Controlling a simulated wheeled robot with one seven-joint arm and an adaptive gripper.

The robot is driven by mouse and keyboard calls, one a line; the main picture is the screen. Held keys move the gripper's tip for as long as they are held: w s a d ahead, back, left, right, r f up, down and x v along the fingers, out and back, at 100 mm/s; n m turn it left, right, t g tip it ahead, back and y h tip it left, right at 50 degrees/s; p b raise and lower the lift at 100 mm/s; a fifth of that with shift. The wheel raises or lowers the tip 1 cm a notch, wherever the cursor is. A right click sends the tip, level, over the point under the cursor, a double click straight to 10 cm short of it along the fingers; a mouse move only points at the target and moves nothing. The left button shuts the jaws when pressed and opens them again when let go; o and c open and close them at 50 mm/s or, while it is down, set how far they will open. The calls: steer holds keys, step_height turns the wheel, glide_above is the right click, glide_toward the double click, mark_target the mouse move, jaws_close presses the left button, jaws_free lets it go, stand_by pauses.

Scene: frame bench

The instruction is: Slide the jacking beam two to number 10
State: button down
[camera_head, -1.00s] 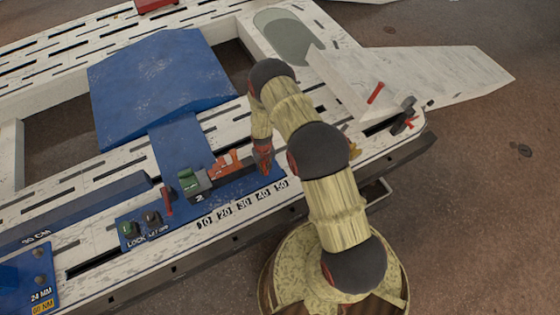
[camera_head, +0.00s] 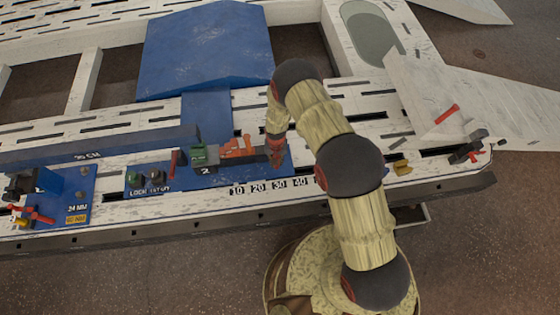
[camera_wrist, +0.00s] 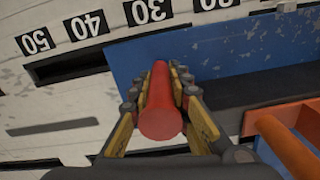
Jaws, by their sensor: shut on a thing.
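Jacking beam two is a dark grey bar (camera_head: 256,157) with an orange block and a green block, marked "2" at its left end. It lies on a blue plate (camera_head: 222,179) beside the printed scale, where 10 (camera_head: 237,190), 20, 30 and 40 show. My gripper (camera_head: 277,152) is at the bar's right end, near 30 to 40. In the wrist view my gripper (camera_wrist: 160,95) is shut on a red cylindrical handle (camera_wrist: 162,118). The dark bar (camera_wrist: 240,100) is beside it. How the handle joins the bar is hidden.
A large blue ramp (camera_head: 205,50) stands behind the beam. A long dark blue beam (camera_head: 100,147) and a lock panel (camera_head: 146,181) are at left. A yellow block (camera_head: 402,167) and a red-handled clamp (camera_head: 468,148) are at right.

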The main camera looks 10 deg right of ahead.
steer(key=shift+a, duration=0.2)
steer(key=c, duration=1.6)
jaws_free()
steer(key=shift+a, duration=0.15)
steer(key=shift+c, duration=0.2)
steer(key=shift+r, duration=0.5)
step_height(320, 180, up, 11)
steer(key=shift+f, duration=0.1)
steer(key=shift+s, duration=0.1)
